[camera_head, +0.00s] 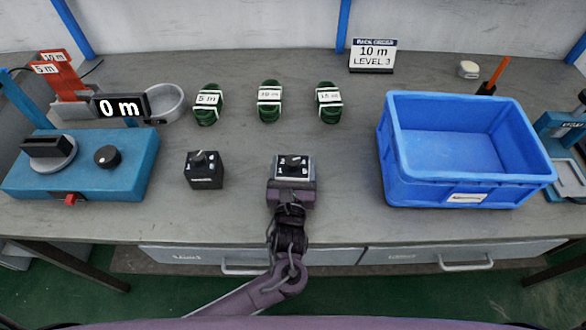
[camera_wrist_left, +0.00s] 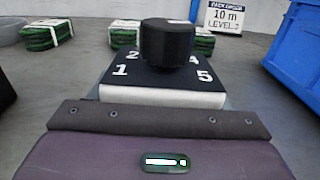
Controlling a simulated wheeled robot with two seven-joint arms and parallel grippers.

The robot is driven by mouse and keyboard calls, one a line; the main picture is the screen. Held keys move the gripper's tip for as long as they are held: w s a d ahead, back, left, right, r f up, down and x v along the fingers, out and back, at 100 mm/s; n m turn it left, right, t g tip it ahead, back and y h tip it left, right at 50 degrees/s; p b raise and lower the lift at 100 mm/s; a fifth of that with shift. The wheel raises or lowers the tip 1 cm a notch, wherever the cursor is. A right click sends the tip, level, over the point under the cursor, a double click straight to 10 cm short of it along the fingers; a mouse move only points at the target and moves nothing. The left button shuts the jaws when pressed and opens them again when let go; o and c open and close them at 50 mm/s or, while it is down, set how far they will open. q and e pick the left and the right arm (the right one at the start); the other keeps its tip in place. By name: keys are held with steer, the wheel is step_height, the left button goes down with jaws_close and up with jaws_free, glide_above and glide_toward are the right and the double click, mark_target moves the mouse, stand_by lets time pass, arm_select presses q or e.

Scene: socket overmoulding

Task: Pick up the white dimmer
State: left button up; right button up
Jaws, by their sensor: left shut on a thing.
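The white dimmer (camera_head: 309,164) is a small box with pale sides, a black numbered top and a black knob. It stands at the front middle of the grey table (camera_head: 345,190). My left gripper (camera_head: 291,185) reaches it from the front edge and is shut on it. In the left wrist view the white dimmer (camera_wrist_left: 160,95) sits straight ahead, close beyond the gripper housing, which hides its lower part and the fingertips. I cannot tell whether it is off the table. My right gripper is not in view.
A black dimmer (camera_head: 204,172) stands to the left. Several green cable coils (camera_head: 269,102) lie behind. A blue crate (camera_head: 460,185) is on the right, a blue machine (camera_head: 120,165) on the left. A sign (camera_head: 373,54) reads 10 m, LEVEL 3.

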arm_select(q)
step_height(320, 180, up, 8)
steer(key=shift+f+p, duration=0.1)
steer(key=shift+p, duration=0.85)
step_height(320, 180, up, 12)
steer(key=p, duration=0.6)
steer(key=o, duration=0.4)
steer(key=c, duration=0.3)
steer(key=shift+c, duration=0.2)
